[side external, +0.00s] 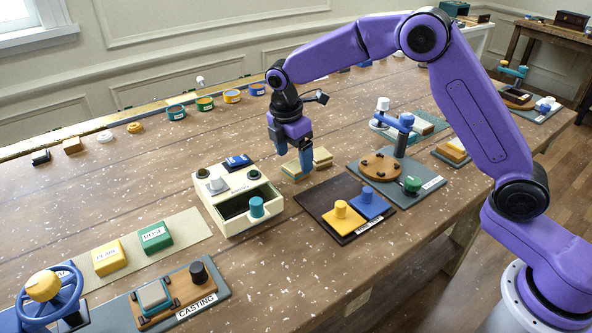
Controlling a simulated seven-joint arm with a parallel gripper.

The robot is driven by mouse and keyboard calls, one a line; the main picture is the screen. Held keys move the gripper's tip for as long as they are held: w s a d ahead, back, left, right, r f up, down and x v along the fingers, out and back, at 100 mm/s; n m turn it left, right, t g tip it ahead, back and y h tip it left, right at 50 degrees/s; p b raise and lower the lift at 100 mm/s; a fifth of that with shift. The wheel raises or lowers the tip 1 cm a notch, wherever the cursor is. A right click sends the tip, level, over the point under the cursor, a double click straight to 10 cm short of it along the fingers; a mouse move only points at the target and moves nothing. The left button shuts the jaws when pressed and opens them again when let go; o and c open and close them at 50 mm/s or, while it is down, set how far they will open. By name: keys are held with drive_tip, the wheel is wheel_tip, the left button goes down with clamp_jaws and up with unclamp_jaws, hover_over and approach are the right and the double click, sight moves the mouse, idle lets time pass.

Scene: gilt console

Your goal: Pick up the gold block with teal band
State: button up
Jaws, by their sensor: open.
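My gripper (294,158) is low over the table right of the cream drawer box, its blue fingers pointing down and apart. A pale gold block (322,157) lies right at the fingers, partly hidden by them. I cannot tell whether the fingers straddle it or stand beside it. The block appears to rest on the table or on a low pale base; the contact is hidden.
A cream box (240,226) with a pulled-out drawer stands left of my gripper. A dark tray (315,200) with yellow and blue knobbed pieces lies in front. A grey board (407,197) with a wooden disc and blue post is to the right. Open table lies behind.

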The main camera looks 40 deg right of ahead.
sight(296, 165)
drive_tip(key=shift+d+f, duration=0.15)
drive_tip(key=shift+f, duration=0.65)
drive_tip(key=shift+d+f, duration=0.1)
drive_tip(key=shift+f, duration=0.65)
drive_tip(key=c, duration=1.1)
drive_tip(key=shift+c, duration=0.2)
drive_tip(key=shift+r, duration=0.2)
